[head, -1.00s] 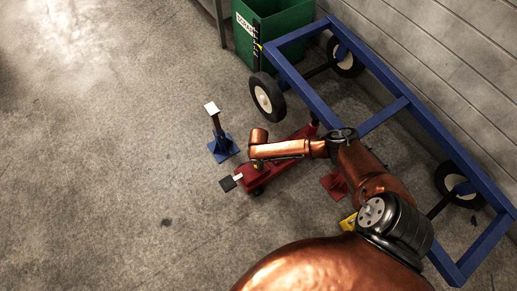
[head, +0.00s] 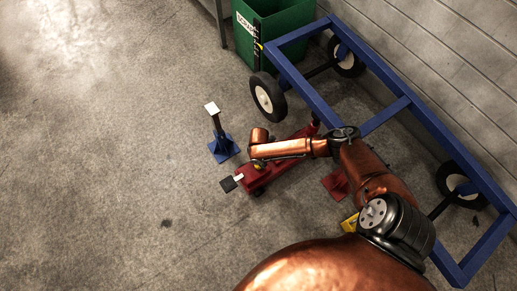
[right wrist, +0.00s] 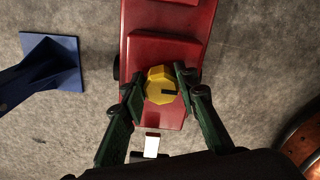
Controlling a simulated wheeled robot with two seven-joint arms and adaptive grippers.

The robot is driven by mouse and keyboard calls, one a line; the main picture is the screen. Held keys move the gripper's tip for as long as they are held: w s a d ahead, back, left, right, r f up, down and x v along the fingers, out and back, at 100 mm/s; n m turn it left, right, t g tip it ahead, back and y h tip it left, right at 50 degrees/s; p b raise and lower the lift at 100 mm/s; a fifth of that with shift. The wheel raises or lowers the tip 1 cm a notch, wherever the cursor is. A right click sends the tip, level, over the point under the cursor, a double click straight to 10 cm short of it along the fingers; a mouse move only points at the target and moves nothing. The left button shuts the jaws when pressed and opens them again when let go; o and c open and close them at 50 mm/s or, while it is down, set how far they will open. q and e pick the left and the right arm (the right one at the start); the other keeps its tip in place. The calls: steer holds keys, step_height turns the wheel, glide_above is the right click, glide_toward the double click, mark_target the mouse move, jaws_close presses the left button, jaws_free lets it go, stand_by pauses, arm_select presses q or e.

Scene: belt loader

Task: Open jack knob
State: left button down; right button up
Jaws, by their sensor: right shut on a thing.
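The red floor jack (head: 262,178) lies on the concrete beside the blue frame, and my right arm reaches over it. Its yellow knob (right wrist: 161,85) has a dark mark on its face and shows clearly in the right wrist view. My right gripper (right wrist: 160,88) is shut on the yellow knob, with one finger on each side of it. In the head view the right gripper (head: 258,165) is mostly hidden by my arm. A black and white piece (head: 231,182) sticks out at the jack's near end. My left gripper is not in view.
A blue jack stand (head: 222,148) stands left of the jack; its base (right wrist: 58,62) shows in the wrist view. A blue wheeled frame (head: 372,122) stands along the wall. A red stand (head: 335,184) and a green bin (head: 284,37) are nearby. The left floor is clear.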

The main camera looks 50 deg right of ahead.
stand_by(0.4)
steer(key=o, duration=1.1)
steer(key=shift+o, duration=0.2)
steer(key=shift+r, duration=0.1)
step_height(320, 180, up, 12)
